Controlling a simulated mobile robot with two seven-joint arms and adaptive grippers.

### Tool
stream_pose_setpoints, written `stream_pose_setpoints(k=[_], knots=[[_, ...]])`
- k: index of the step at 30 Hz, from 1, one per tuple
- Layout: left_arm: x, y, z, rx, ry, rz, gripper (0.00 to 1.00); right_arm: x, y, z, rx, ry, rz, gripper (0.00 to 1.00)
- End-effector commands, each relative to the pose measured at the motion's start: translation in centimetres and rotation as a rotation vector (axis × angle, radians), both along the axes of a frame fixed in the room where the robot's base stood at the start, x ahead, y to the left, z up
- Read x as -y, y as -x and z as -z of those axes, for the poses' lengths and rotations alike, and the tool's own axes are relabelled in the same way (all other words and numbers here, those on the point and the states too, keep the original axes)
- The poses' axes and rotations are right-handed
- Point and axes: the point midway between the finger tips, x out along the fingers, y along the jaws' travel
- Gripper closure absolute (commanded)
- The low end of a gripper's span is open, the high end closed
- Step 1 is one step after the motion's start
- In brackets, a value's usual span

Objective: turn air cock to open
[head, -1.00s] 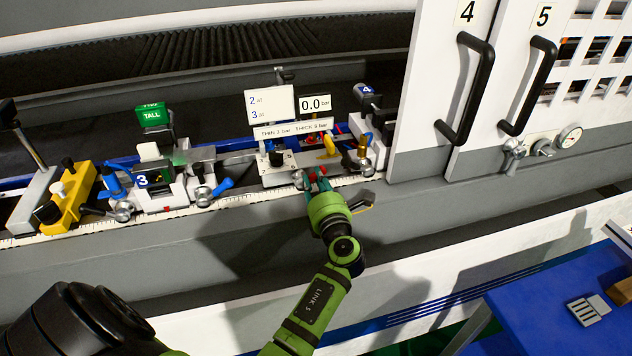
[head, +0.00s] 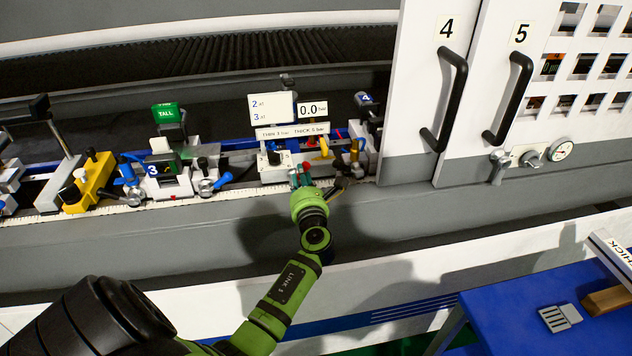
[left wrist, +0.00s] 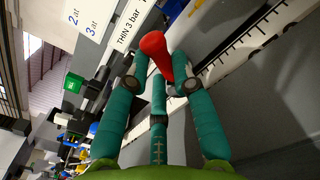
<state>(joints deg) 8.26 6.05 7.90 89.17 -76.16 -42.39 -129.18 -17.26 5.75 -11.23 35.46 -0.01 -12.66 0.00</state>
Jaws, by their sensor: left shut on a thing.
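The air cock's red handle (left wrist: 156,52) shows large in the left wrist view, tapering down between the teal fingers. It is a small red spot in the head view (head: 306,167), at the front of the white unit below the sign. My left gripper (head: 302,178) is at this handle, with its fingers closed around the handle's narrow lower part; it also shows in the left wrist view (left wrist: 160,84). The cock's body is hidden behind the fingers. The display (head: 312,110) above reads 0.0 bar. My right gripper is not in view.
A sign (head: 292,131) stands just behind the handle. A yellow clamp block (head: 90,182) and a unit marked 3 (head: 166,178) are to the left. A blue table (head: 500,310) is at lower right.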

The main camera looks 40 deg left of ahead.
Motion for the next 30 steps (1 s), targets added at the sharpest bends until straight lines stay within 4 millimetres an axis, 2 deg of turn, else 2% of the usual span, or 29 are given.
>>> stream_pose_setpoints(k=[12,30], knots=[[-0.9,1.1,-0.1,0.305,0.259,0.006,1.0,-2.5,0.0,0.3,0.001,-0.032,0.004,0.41],[-2.0,2.3,0.5,0.66,0.561,0.005,1.0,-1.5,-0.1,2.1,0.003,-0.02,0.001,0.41]])
